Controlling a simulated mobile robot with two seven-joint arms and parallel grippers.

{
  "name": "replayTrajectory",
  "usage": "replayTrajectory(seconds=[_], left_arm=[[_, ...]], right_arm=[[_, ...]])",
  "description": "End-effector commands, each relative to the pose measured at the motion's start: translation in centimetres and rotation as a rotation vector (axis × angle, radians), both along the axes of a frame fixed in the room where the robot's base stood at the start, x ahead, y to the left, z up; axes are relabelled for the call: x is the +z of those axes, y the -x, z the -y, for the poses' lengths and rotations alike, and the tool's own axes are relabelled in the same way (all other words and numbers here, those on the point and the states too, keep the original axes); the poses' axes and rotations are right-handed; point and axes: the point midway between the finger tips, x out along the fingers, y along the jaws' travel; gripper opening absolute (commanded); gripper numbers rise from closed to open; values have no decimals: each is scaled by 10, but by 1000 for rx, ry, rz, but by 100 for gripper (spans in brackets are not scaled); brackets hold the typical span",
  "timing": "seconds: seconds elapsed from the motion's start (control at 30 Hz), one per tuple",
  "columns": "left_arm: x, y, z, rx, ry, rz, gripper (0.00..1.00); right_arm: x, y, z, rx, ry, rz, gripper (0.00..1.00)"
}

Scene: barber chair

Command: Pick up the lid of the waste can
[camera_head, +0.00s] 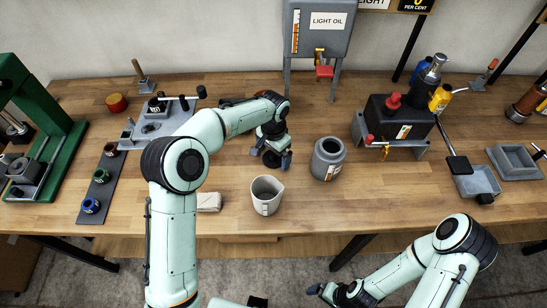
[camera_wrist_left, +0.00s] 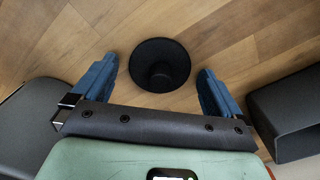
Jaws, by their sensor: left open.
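The lid, a dark round disc with a raised knob in its middle, lies on the wooden table in the left wrist view (camera_wrist_left: 160,65). My left gripper (camera_head: 271,157) is open above it, with its two blue fingers on either side of the lid and apart from it. In the head view the lid is largely hidden by this gripper. A grey can with a label (camera_head: 328,160), apparently the waste can, stands upright and open-topped just right of the gripper. My right gripper (camera_head: 322,290) is low in front of the table; its jaw opening is unclear.
A pale beaker (camera_head: 266,195) stands in front of the left gripper, with a folded cloth (camera_head: 209,201) left of it. A metal fixture (camera_head: 160,118) is behind my left arm. A dark box device (camera_head: 398,120) stands right. The table front right of the can is clear.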

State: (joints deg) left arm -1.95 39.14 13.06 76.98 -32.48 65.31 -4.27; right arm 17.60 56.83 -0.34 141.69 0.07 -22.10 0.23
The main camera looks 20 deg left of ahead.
Motion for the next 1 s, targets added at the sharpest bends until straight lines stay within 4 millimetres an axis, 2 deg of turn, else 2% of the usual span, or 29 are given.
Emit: replayTrajectory(seconds=[0.13, 0.17, 0.3, 0.33, 0.6, 0.73, 0.87, 1.0], left_arm=[[1, 0, 0, 0, 0, 1, 100], [1, 0, 0, 0, 0, 1, 94], [1, 0, 0, 0, 0, 1, 48], [1, 0, 0, 0, 0, 1, 45], [2, 0, 0, 0, 0, 1, 45], [13, -1, 0, 1, 0, 4, 45], [39, -2, 0, 2, 2, 7, 45], [80, -2, 0, 1, 1, 8, 45]], right_arm=[[0, 0, 0, 0, 0, 0, 99], [0, 0, 0, 0, 0, 0, 99], [0, 0, 0, 0, 0, 0, 99], [0, 0, 0, 0, 0, 0, 99], [0, 0, 0, 0, 0, 0, 99], [2, -2, 0, 0, 0, 2, 99], [6, -5, 0, 0, 0, 6, 99], [14, -12, 0, 0, 0, 13, 99]])
